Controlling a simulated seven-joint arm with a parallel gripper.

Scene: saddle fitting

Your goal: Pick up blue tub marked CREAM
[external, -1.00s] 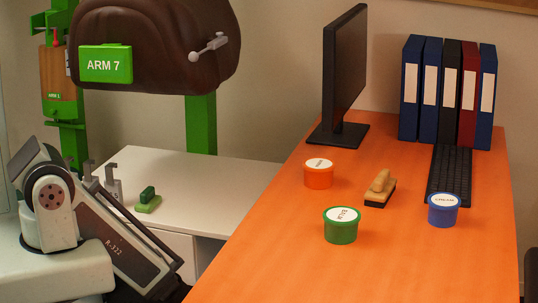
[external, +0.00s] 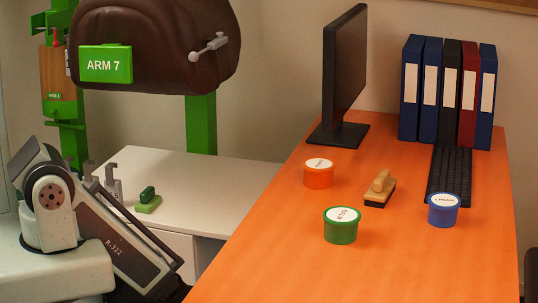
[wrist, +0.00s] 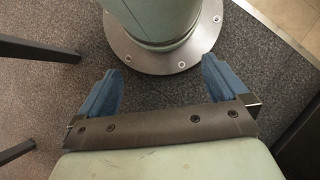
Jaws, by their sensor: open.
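The blue tub marked CREAM (external: 443,210) stands upright on the right part of the orange desk, with a white labelled lid. It is near the front end of the keyboard. My gripper (wrist: 160,67) shows in the wrist view with two blue fingers spread wide and nothing between them. It is over grey floor beside a round metal base plate, away from the desk. The tub is not in the wrist view, and my gripper's fingers are not visible in the external view.
A green tub (external: 341,225) and an orange tub (external: 318,174) stand on the orange desk (external: 290,265). A wooden stamp (external: 380,188) lies between the tubs. A keyboard (external: 449,172), monitor (external: 343,75) and several binders (external: 447,92) are behind. The desk's front is clear.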

